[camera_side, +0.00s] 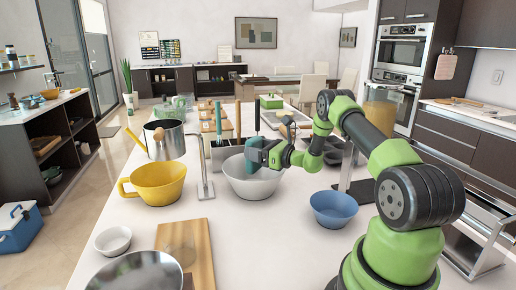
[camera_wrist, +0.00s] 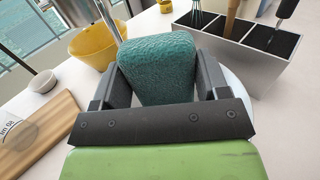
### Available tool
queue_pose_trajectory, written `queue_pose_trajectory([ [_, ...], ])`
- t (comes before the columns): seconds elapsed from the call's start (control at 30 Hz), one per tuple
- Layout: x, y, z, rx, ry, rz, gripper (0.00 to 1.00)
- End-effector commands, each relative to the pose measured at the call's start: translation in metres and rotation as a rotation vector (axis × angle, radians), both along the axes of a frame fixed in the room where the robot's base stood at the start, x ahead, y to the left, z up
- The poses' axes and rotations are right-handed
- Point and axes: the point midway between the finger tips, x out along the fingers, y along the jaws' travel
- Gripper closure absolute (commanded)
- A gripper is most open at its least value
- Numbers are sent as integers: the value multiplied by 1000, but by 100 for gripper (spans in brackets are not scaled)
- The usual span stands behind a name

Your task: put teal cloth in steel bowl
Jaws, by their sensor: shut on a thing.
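The teal cloth (camera_wrist: 160,65) is a thick folded block with a rough surface, held between the two fingers of my gripper (camera_wrist: 160,85) in the wrist view. In the side view my gripper (camera_side: 264,156) is over the steel bowl (camera_side: 252,184), with the teal cloth (camera_side: 256,150) at its tip. The gripper is shut on the cloth. The cloth appears at or above the bowl's rim; I cannot tell whether it touches the bowl. In the wrist view the bowl is mostly hidden behind the gripper and cloth, with a pale rim (camera_wrist: 234,110) showing at right.
A yellow bowl (camera_side: 158,184) and a thin metal stand (camera_side: 204,165) are left of the steel bowl. A utensil holder (camera_side: 222,152) stands behind it. A blue bowl (camera_side: 334,209) is to the right. A wooden board (camera_side: 188,250) and small white bowl (camera_side: 113,240) are in front.

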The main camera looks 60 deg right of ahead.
Motion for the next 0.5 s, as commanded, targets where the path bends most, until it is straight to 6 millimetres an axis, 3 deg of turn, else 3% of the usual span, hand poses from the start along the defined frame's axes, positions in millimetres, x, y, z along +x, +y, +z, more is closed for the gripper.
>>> queue_pose_trajectory([
  [0.03, 0, 0, 0, 0, 0, 0, 58],
  [0.07, 0, 0, 0, 0, 0, 0, 25],
  [0.17, 0, 0, 0, 0, 0, 0, 2],
  [0.5, 0, 0, 0, 0, 0, 0, 2],
])
